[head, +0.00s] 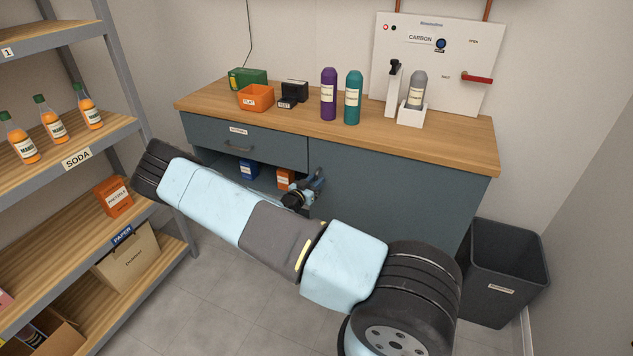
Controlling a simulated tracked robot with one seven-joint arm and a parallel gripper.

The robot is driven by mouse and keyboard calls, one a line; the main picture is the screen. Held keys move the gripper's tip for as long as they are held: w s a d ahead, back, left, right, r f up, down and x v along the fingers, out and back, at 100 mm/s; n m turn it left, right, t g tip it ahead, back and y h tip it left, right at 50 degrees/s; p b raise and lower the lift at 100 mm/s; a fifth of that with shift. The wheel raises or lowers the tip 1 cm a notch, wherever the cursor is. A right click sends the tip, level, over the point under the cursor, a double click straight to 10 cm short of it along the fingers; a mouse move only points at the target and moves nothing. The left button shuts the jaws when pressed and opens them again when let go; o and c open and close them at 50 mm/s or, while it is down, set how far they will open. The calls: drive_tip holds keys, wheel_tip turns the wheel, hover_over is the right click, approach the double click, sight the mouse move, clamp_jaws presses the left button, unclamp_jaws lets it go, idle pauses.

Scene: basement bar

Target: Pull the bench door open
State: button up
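The bench (335,103) has a wooden top and a grey-blue front, with a drawer (252,140) at upper left. A wide flat front panel (385,190) fills the right side; I cannot tell whether it is a door. Below the drawer, the bench shows an open space holding a blue box (248,170) and an orange box (285,179). My gripper (314,186) is at the right side of that space, by the panel's left edge. Its fingers are small and partly hidden, so contact and grip are unclear. My arm hides the lower front and any door there.
Bottles, an orange tray (256,104) and a dispenser board (440,60) stand on the bench top. A dark bin (505,270) stands at the right. Some floor (215,290) is clear in front.

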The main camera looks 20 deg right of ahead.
drive_tip(key=shift+w+d, duration=0.15)
drive_tip(key=shift+d, duration=0.1)
drive_tip(key=shift+c, duration=0.3)
clamp_jaws()
drive_tip(key=shift+a, duration=0.1)
